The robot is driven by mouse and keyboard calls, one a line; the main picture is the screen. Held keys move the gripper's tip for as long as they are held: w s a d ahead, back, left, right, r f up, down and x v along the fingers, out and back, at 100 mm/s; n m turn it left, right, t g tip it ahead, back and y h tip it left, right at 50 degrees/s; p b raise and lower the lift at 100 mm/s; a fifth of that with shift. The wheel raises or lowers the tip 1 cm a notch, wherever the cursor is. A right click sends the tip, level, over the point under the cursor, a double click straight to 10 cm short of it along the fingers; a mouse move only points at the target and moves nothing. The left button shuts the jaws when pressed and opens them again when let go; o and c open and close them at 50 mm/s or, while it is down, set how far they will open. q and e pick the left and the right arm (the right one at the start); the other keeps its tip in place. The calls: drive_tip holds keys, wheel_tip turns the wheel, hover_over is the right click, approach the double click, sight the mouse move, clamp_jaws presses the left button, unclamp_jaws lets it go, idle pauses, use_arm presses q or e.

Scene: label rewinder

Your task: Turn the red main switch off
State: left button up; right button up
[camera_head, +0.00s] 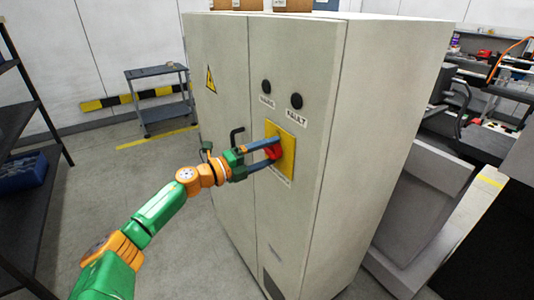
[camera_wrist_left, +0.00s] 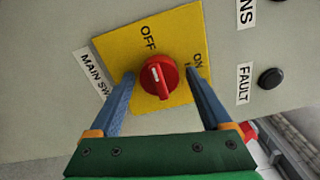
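The red main switch (camera_wrist_left: 158,77) is a round knob with a raised grip on a yellow plate (camera_wrist_left: 185,28) marked OFF and ON. In the left wrist view its white mark points up, towards the OFF label rather than ON. The knob also shows in the head view (camera_head: 272,150), partly hidden by my fingers. My left gripper (camera_wrist_left: 159,74) is open, with one blue finger on each side of the knob and a visible gap on both sides. In the head view my left gripper (camera_head: 277,147) reaches the cabinet front at the plate. My right gripper is out of view.
The plate is on a tall beige cabinet (camera_head: 225,100). Two black round knobs or buttons (camera_head: 296,101) sit above it, and a black handle (camera_head: 236,136) stands out to its left. A dark shelf (camera_head: 40,190) is at far left, a small cart (camera_head: 160,98) behind. Floor between is clear.

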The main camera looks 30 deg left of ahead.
use_arm(q)
drive_tip(key=b+v, duration=0.3)
drive_tip(key=v, duration=0.4)
idle(0.4)
idle(0.3)
